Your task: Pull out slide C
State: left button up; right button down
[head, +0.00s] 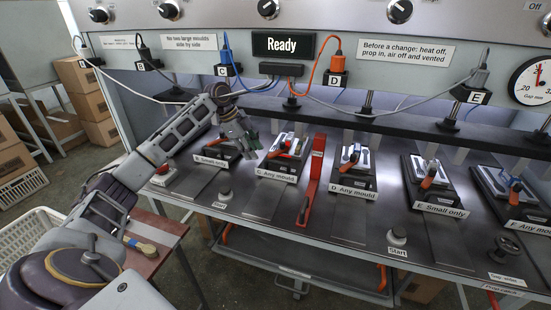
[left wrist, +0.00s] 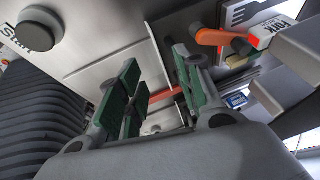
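Slide C (head: 277,175) is a dark plate labelled "C Any mould" on the press bench. My left gripper (head: 247,142) is above the bench, between slide B and slide C, close to the left of slide C's mould. In the left wrist view, the green-padded fingers of my left gripper (left wrist: 160,75) are apart, with nothing held between them. An orange handle (left wrist: 209,37) and a block marked "FORK" (left wrist: 269,33) show right of the fingers. My right gripper is not in view.
Start buttons (head: 225,195) stand along the front. Cables hang above from a panel reading "Ready" (head: 283,45). A small table (head: 165,238) holds a brush.

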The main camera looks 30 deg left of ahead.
pick_arm(q)
send_over(275, 161)
jog(key=s+a, duration=0.1)
jog(key=shift+x, duration=2.4)
jog(key=shift+s+a+f, duration=0.1)
jog(key=shift+s+a, duration=0.05)
jog(key=shift+s, duration=0.05)
grip_shut()
